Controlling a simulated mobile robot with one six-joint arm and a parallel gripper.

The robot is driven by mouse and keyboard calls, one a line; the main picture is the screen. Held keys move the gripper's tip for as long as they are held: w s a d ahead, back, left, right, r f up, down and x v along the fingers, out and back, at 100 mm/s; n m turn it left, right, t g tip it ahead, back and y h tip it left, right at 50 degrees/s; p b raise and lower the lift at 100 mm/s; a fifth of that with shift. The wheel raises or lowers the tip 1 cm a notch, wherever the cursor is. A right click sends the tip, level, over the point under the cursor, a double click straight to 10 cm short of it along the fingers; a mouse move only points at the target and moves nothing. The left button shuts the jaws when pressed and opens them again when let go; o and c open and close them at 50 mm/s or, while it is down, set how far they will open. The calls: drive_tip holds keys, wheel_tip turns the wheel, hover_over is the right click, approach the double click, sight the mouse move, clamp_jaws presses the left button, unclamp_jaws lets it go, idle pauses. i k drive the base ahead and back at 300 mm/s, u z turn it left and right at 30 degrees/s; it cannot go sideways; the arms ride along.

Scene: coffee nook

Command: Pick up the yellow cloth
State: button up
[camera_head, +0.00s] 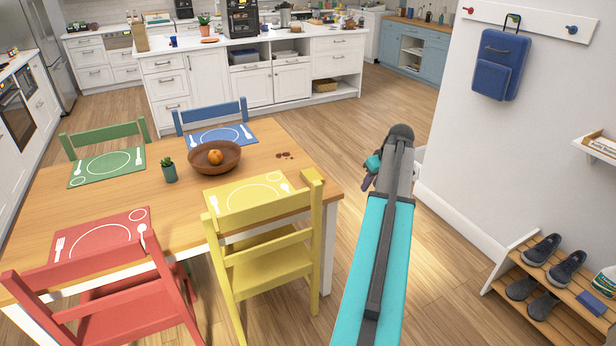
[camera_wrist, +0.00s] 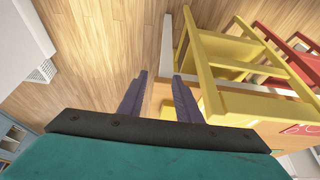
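A small folded yellow cloth (camera_head: 312,175) lies at the right corner of the wooden table (camera_head: 130,205), beside the yellow placemat (camera_head: 245,190). In the wrist view a small yellow patch (camera_wrist: 168,109) shows between the fingers near the table edge; it looks like the cloth. My gripper (camera_head: 369,175) is in the air to the right of the table corner, apart from the cloth. In the wrist view its two purple fingers (camera_wrist: 160,82) are spread apart with nothing held between them.
A yellow chair (camera_head: 270,265) stands at the near table edge, close to the cloth. A wooden bowl with an orange (camera_head: 215,158), a small potted plant (camera_head: 169,171) and dark stains (camera_head: 285,155) are on the table. Open floor (camera_head: 440,255) lies right, before a shoe rack (camera_head: 555,285).

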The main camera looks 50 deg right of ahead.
sight(309, 175)
drive_tip(key=i, duration=0.9)
drive_tip(key=z, duration=0.05)
